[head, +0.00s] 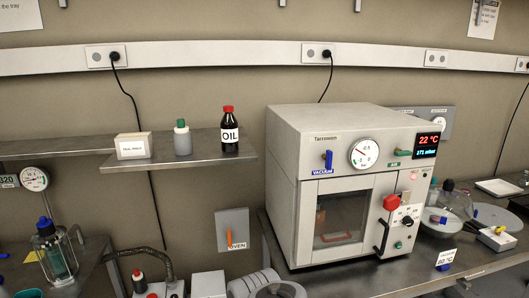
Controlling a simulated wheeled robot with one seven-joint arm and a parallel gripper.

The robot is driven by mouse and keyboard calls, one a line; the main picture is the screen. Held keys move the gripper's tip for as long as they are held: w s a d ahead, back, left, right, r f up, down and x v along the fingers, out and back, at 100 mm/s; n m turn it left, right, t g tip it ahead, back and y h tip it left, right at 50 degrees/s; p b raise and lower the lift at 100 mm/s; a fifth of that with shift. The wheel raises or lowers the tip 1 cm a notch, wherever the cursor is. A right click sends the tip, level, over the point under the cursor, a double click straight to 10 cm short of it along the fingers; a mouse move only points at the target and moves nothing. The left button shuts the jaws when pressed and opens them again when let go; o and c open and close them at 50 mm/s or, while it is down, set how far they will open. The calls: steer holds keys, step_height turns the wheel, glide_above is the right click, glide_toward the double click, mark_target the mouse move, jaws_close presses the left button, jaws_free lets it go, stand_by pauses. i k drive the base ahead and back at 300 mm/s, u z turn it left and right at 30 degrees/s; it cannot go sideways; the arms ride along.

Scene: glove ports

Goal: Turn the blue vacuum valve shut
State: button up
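The blue vacuum valve (328,159) is on the upper front of the white Tarrowen vacuum oven (310,230), at the left of its panel. Its blue lever stands roughly upright, above a blue "VACUUM" label (322,171). A round dial gauge (364,153) is to its right, and a green lever (403,153) is farther right by the red-lit display (426,145), which reads 22 °C above a second, small line. The oven door with its dark window looks closed. My gripper is not in view.
A red knob (391,202) and a black door handle (381,236) stick out from the oven front. A steel shelf (190,160) with an oil bottle (230,131) is to the left. Glassware (457,199) stands right of the oven. The space before the valve looks clear.

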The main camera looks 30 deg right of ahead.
mark_target(328, 157)
steer(key=z, duration=1.35)
